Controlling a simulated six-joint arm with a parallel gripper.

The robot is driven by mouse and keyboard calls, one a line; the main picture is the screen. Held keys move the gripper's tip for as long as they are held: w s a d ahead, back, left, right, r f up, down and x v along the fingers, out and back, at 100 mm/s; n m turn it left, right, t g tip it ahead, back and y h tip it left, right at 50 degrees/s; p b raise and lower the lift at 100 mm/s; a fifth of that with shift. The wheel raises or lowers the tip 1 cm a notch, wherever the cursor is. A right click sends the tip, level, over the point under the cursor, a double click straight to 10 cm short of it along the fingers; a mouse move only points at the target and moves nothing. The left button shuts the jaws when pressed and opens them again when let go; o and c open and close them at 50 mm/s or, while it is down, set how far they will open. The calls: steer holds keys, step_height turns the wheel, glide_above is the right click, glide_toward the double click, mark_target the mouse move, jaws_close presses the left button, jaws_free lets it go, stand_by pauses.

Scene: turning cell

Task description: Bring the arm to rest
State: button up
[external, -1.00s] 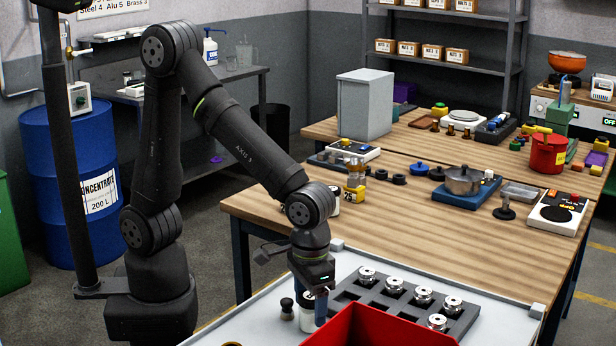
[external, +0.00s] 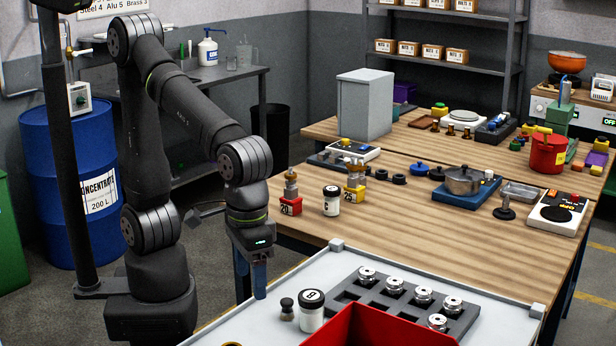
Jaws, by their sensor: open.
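My gripper (external: 253,280) hangs pointing down in the external view, over the left back edge of the white-topped table (external: 290,276). Its fingers are blue, open, and I see nothing between them. The arm is folded back, with its wrist above the gap beside the wooden bench. A white jar with a black lid (external: 311,312) and a small dark-topped piece (external: 287,309) stand on the white table, to the right of and below the gripper in the picture, apart from it.
A grey tray (external: 343,296) holds several shiny metal parts, beside a red bin (external: 375,330) at the front.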

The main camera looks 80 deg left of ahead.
steer(key=w+a+r+n, duration=0.2)
steer(key=w+a+n, duration=0.1)
steer(key=w+a, duration=0.7)
steer(key=w+a+r+n, duration=0.3)
steer(key=w+a, duration=0.7)
steer(key=a, duration=0.3)
steer(key=shift+w+n, duration=0.15)
steer(key=shift+n, duration=0.15)
steer(key=s+d+m, duration=0.1)
steer(key=s+d, duration=0.3)
steer(key=d, duration=0.3)
steer(key=s+d+m, duration=0.2)
steer(key=s+d, duration=0.2)
steer(key=d, duration=0.3)
steer(key=shift+s+d, duration=0.3)
steer(key=shift+s, duration=0.05)
steer(key=shift+w+a+f, duration=0.1)
